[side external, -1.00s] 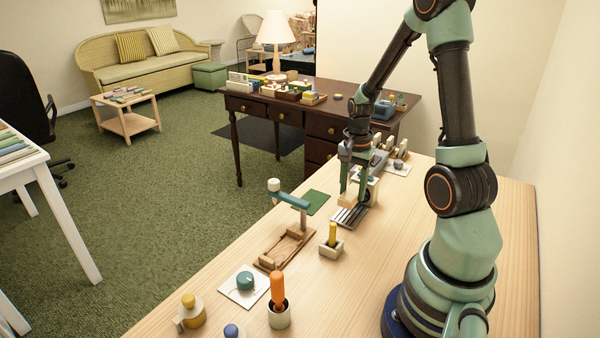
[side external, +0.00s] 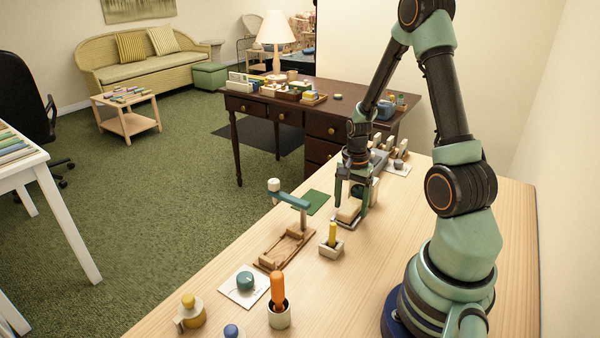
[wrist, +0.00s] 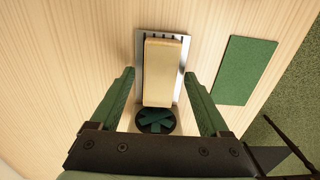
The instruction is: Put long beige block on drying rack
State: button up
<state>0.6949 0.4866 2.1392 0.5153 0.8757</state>
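The long beige block (side external: 348,211) lies on the drying rack, a flat slotted metal plate (side external: 357,223). In the wrist view the block (wrist: 162,72) lies lengthwise over the slots, and the rack's pale rim (wrist: 139,55) shows around it. My gripper (side external: 350,207) is low over the rack, with one finger to each side of the block. In the wrist view my gripper (wrist: 159,76) is open, with clear gaps between both fingers and the block. The rack's end nearest my wrist is partly hidden.
A green mat (side external: 316,202) lies beside the rack. A stone holder with a yellow peg (side external: 332,240) and a wooden stand with a blue arm (side external: 290,243) are close by. A dark disc with a green star (wrist: 155,120) shows by the block's near end. Bare table lies right of the holder.

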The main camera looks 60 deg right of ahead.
aim_at(350, 206)
notch_tip(350, 206, up, 11)
jog(key=a+r+n+t, duration=0.2)
jog(key=a+r+n, duration=0.2)
jog(key=a+n, duration=0.2)
jog(key=w+a+r+n+t, duration=0.1)
jog(key=a+r+n, duration=0.3)
jog(key=a, duration=0.5)
jog(key=a+r+n+t, duration=0.2)
jog(key=a+r+n, duration=0.2)
jog(key=a+n, duration=0.3)
jog(key=shift+w+a+r+n+t, duration=0.25)
jog(key=shift+n+t, duration=0.05)
jog(key=shift+n, duration=0.2)
